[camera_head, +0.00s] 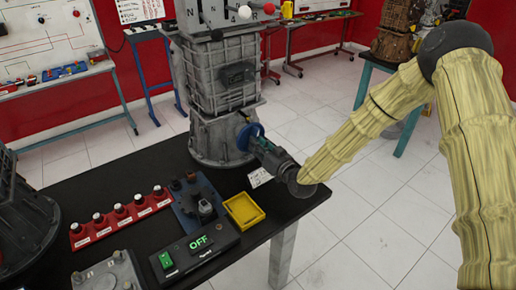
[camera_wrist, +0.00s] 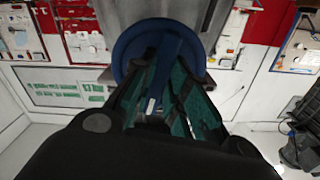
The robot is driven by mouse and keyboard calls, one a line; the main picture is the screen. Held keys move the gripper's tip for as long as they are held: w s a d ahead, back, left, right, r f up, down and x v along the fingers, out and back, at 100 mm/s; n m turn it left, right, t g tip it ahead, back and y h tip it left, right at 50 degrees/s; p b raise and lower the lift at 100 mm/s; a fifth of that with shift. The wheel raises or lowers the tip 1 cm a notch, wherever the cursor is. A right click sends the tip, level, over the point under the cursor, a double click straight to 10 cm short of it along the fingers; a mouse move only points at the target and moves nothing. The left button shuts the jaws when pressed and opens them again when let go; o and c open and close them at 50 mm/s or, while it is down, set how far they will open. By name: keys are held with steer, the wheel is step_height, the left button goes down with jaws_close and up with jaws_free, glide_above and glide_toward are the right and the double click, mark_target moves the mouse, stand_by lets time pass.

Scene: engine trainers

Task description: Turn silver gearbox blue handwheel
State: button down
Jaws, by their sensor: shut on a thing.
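The silver gearbox (camera_head: 218,95) stands upright on the black table in the head view. Its blue handwheel (camera_head: 249,136) faces right, low on the gearbox side. In the wrist view the blue handwheel (camera_wrist: 140,42) is straight ahead, with a blue bar across its middle. My gripper (camera_head: 258,143) reaches it from the right. In the wrist view my gripper (camera_wrist: 163,88) has its green-padded fingers on both sides of the bar, shut on it. The fingers hide part of the bar and the lower wheel.
On the black table (camera_head: 120,180) are a yellow tray (camera_head: 243,211), a row of red blocks with knobs (camera_head: 121,217) and a box reading OFF (camera_head: 197,252). A dark machine (camera_head: 22,225) stands at left. Open tiled floor (camera_head: 370,225) lies right of the table.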

steer(key=shift+s+a+r+m+b, duration=0.15)
steer(key=shift+m+b, duration=2.8)
steer(key=shift+m, duration=1.5)
steer(key=shift+w+d+r+m+b, duration=0.1)
steer(key=shift+m+b, duration=2.8)
steer(key=shift+m, duration=1.55)
steer(key=c, duration=1.4)
jaws_free()
steer(key=shift+s, duration=0.1)
